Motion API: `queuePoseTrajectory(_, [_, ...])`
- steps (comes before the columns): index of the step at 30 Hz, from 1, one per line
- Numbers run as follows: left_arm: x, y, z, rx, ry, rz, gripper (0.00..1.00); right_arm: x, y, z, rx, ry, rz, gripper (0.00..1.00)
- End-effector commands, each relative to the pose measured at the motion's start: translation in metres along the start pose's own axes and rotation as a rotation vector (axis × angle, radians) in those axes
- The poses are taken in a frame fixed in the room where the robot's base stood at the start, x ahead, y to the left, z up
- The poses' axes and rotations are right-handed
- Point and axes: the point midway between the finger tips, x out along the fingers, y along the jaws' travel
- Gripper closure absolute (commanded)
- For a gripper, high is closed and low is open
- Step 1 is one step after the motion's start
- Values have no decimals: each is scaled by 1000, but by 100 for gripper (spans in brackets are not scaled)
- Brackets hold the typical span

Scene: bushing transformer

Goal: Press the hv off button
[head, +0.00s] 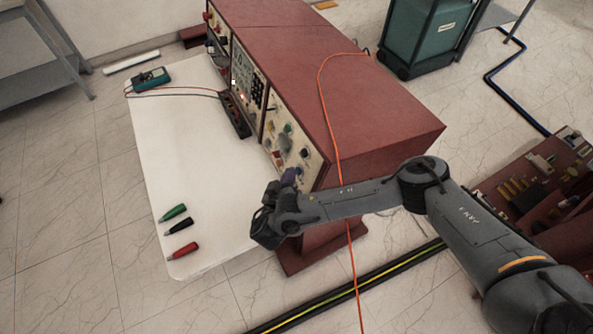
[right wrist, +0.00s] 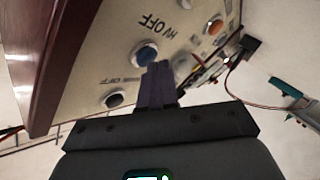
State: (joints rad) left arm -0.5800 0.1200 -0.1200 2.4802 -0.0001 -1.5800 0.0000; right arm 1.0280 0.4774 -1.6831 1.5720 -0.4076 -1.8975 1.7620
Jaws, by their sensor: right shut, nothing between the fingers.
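A red cabinet (head: 380,120) carries a cream control panel (head: 287,140) on its left-facing side. In the right wrist view, a blue round button (right wrist: 146,53) sits beside the printed "HV OFF" label (right wrist: 168,25). My right gripper (head: 290,175) is close to the near end of the panel. In the right wrist view its purple-grey fingers (right wrist: 157,70) are shut and empty. Their tips appear just below and right of the blue button; I cannot tell whether they touch the panel. In the head view, my wrist hides part of the panel's lower end. My left gripper is not in view.
A second button (right wrist: 115,98) is left of the fingers, and an orange-red button (right wrist: 215,27) is farther along. Red, black and green probes (head: 180,226) lie on the white mat (head: 190,150). An orange cable (head: 335,150) crosses the cabinet top.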

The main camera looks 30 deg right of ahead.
Motion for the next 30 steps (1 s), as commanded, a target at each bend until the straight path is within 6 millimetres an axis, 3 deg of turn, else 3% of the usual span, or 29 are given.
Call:
queuePoseTrajectory(19, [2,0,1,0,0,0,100,3,2,2,0,0,1,100])
queuePoseTrajectory(30, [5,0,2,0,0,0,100,-7,-6,-5,1,-1,0,100])
